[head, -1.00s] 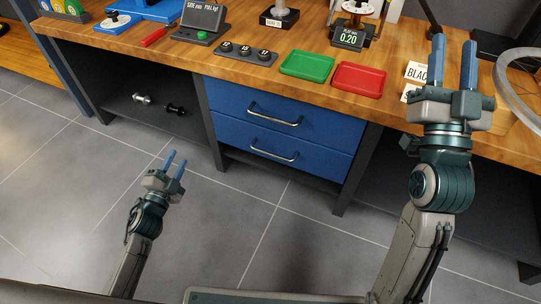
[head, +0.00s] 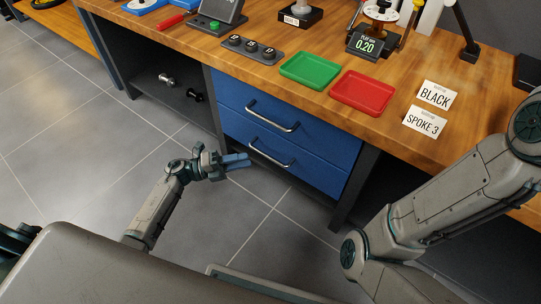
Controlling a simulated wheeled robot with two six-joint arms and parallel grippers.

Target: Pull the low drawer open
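The low drawer (head: 315,173) is the lower of two blue drawers under the workbench. Its front looks flush, so it appears shut. Its silver bar handle (head: 272,156) is in plain view. My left gripper (head: 240,161) is at the left of this drawer, its blue fingers pointing right toward the handle. The fingers look apart and empty, seen nearly edge-on with a narrow gap. The fingertips are near the handle's left end; I see no grip on it. My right arm crosses the right side, but its gripper is out of view.
The upper drawer (head: 290,118) is shut above, with its own handle (head: 272,115). A dark bench leg (head: 352,190) stands right of the drawers. A green tray (head: 310,71) and a red tray (head: 362,93) lie on the bench top. Grey floor (head: 235,220) in front is clear.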

